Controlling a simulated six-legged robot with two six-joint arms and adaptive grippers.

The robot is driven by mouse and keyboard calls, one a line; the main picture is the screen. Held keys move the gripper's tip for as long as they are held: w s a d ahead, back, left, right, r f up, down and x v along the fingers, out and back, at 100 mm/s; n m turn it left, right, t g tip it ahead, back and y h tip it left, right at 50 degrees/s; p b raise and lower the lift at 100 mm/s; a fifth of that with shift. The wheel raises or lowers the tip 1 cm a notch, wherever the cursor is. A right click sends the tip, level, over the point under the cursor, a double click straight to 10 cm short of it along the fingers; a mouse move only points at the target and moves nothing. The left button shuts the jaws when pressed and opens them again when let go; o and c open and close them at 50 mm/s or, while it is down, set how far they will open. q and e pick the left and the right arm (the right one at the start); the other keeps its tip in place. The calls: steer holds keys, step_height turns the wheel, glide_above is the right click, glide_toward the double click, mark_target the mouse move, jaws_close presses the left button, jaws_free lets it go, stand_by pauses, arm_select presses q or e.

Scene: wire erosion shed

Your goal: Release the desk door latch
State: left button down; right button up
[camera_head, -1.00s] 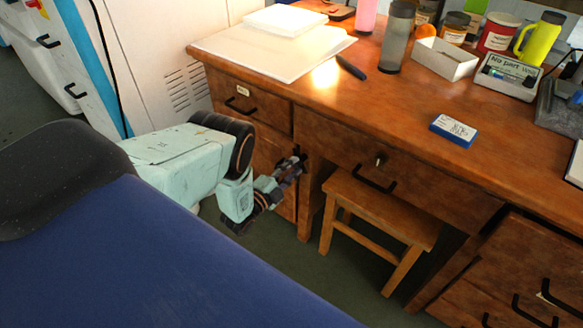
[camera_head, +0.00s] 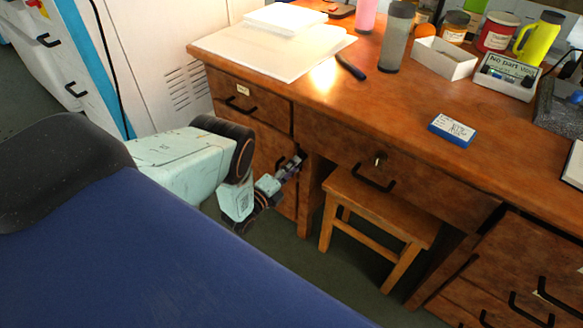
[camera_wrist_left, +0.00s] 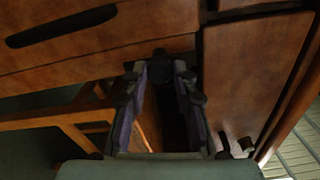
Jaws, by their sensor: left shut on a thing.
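The wooden desk's left door (camera_head: 265,160) is below the left drawer and looks shut in the head view. A dark handle-like part (camera_head: 279,163) shows at the door's right side, beside my fingers. My left gripper (camera_head: 292,166) reaches the door's right edge and is shut on the latch, which its fingers mostly hide. In the left wrist view, my two fingers (camera_wrist_left: 165,100) reach toward the desk front, with a dark gap between them. Wood panels show on both sides. My right gripper is out of view.
A wooden stool (camera_head: 378,212) stands under the middle drawer (camera_head: 400,176), close to the right of my gripper. The desk's left drawer (camera_head: 245,102) is above it. A white louvred cabinet (camera_head: 165,50) stands behind the desk's left end. Bare floor lies in front.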

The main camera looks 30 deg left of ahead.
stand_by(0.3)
arm_select(q)
steer(key=c, duration=1)
jaws_free()
steer(key=shift+c, duration=0.2)
steer(key=s+a, duration=0.1)
steer(key=s, duration=1.1)
